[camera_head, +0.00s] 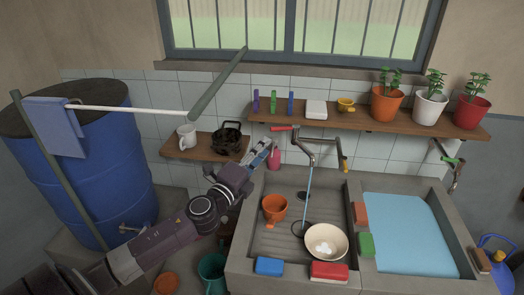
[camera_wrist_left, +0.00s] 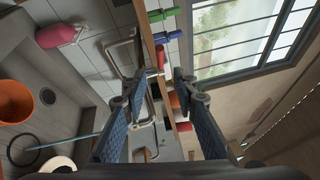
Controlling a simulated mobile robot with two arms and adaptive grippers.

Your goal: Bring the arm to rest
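My left arm (camera_head: 150,245) comes in from the lower left and reaches up towards the tiled back wall. Its gripper (camera_head: 264,152) is in the air beside the pink bottle (camera_head: 274,158), at the left end of the sink. In the left wrist view, the two blue-padded fingers (camera_wrist_left: 157,88) stand apart with nothing held between them. Beyond the gap are the faucet and part of the shelf. The pink bottle shows at the upper left there (camera_wrist_left: 60,34), clear of the fingers. My right gripper is in neither view.
The faucet (camera_head: 308,148) with a red handle stands just right of the gripper. A low shelf (camera_head: 178,149) holds a white mug (camera_head: 187,136) and a black pot (camera_head: 227,139). The upper shelf (camera_head: 360,122) carries plant pots. A blue barrel (camera_head: 95,185) stands left.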

